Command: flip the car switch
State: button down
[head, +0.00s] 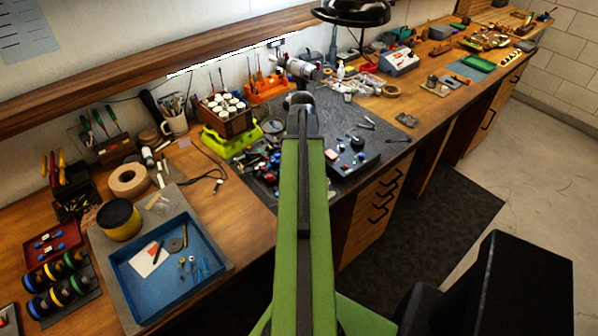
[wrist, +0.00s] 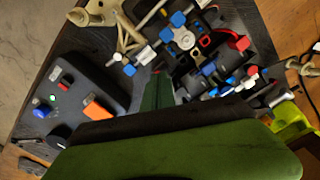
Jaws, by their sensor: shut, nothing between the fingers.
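The car (wrist: 205,60) is an open chassis with blue, red and silver parts, at the upper right of the wrist view. In the head view the car (head: 262,165) is partly hidden behind my arm. A dark control box (wrist: 80,84) lies left of my gripper, with an orange switch (wrist: 96,107), a small red switch, a green light and a blue button. The box also shows in the head view (head: 352,160), right of my arm. My gripper (wrist: 158,88) is shut and empty, its fingertips between car and box. I cannot tell whether it touches either, nor which part is the car switch.
A blue tray (head: 135,310) with small parts sits at the left. The workbench's front edge runs close beside the control box.

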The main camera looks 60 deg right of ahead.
notch_tip(320, 180, up, 6)
jog(key=p, duration=0.5)
jog(key=shift+f, duration=0.15)
jog(key=shift+s, duration=0.1)
